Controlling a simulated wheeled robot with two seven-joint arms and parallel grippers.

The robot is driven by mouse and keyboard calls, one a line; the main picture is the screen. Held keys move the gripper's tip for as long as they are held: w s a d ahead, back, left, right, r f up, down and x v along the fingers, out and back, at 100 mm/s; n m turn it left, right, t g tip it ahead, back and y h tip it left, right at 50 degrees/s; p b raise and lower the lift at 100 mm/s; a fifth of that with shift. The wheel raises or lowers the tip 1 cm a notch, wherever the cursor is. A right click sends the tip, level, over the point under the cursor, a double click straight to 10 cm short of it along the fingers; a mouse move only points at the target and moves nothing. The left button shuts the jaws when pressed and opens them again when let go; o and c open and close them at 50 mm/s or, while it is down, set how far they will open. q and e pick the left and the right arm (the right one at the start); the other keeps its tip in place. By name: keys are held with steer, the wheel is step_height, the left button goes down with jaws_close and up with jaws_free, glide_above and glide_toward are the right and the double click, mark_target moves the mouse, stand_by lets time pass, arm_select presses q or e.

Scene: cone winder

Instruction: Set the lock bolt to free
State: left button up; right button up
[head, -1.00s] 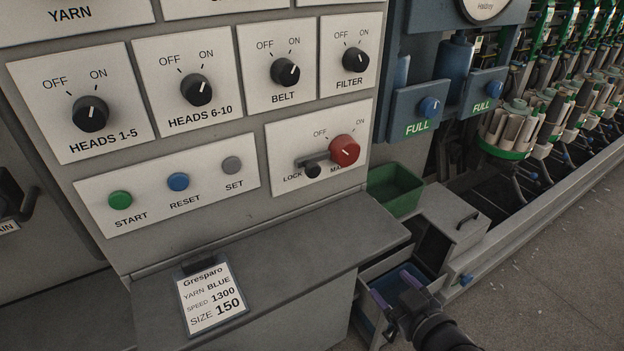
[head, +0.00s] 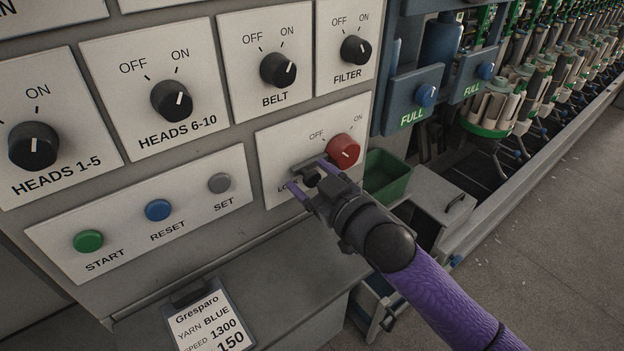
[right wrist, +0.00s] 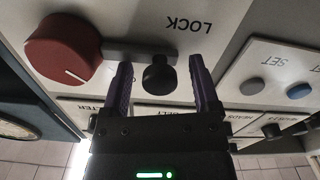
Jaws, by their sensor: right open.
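The lock bolt shows in the right wrist view as a grey bar with a round black knob (right wrist: 159,75), beside the red main knob (right wrist: 66,48) and the word LOCK. In the head view the red knob (head: 343,150) is at the right of its white plate, and my right gripper partly hides the bolt (head: 310,165). My right gripper (head: 308,174) is open in front of the bolt. In the right wrist view its purple fingers (right wrist: 160,80) stand on either side of the black knob, with gaps; contact cannot be told. My left gripper is not in view.
Start (head: 88,240), reset (head: 158,210) and set (head: 220,183) buttons are left of the lock plate. Black rotary knobs are above. A grey ledge (head: 255,275) runs below the panel. A green bin (head: 388,178) stands at the right.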

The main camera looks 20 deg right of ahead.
jaws_close()
stand_by(0.3)
stand_by(1.1)
